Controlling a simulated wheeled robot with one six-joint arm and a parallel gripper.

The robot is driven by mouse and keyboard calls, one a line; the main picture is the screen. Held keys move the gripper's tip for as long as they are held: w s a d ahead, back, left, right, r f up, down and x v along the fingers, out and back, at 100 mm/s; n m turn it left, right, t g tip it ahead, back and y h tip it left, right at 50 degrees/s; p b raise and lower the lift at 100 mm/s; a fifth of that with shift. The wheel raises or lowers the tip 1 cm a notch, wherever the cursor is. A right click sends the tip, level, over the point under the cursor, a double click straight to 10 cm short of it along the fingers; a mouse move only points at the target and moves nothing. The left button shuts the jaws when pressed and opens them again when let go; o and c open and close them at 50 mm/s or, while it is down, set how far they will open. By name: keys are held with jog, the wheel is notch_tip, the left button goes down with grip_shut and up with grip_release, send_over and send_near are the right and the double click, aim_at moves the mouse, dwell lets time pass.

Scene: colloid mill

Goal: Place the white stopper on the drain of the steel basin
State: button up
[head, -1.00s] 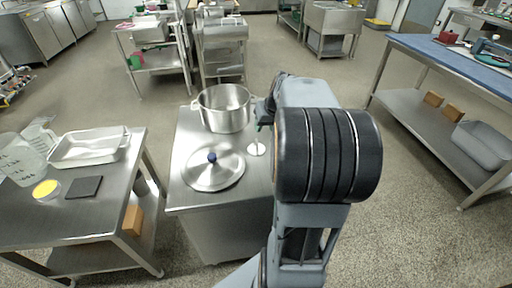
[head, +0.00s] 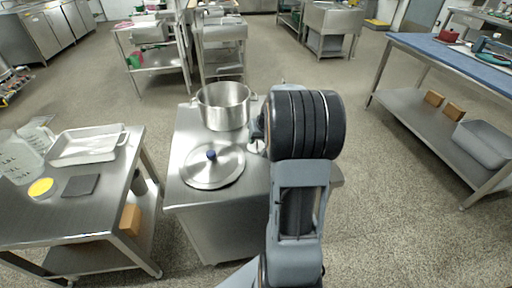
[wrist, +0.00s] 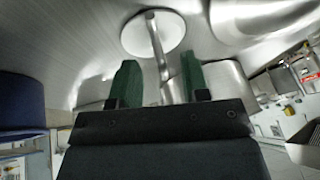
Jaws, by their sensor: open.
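The white stopper, a flat white disc with a thin steel stem, stands on the steel cabinet top; in the head view its white part (head: 257,147) shows beside my arm, partly hidden. In the wrist view the white disc (wrist: 150,36) lies beyond my gripper. Its stem reaches toward the gap between the green fingers. My gripper (wrist: 158,82) is open; whether a finger touches the stem I cannot tell. In the head view the gripper is mostly hidden by my arm. A steel sink basin (head: 333,19) stands at the back; its drain is not discernible.
A steel pot (head: 224,106) and a lid with a blue knob (head: 213,168) stand close left of the stopper. A side table (head: 92,207) with a white tray (head: 88,146) is at left. A blue-topped bench (head: 440,55) is at right. The floor between is clear.

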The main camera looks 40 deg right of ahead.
jog(key=shift+w+f, duration=0.3)
jog(key=shift+f, duration=0.35)
grip_shut()
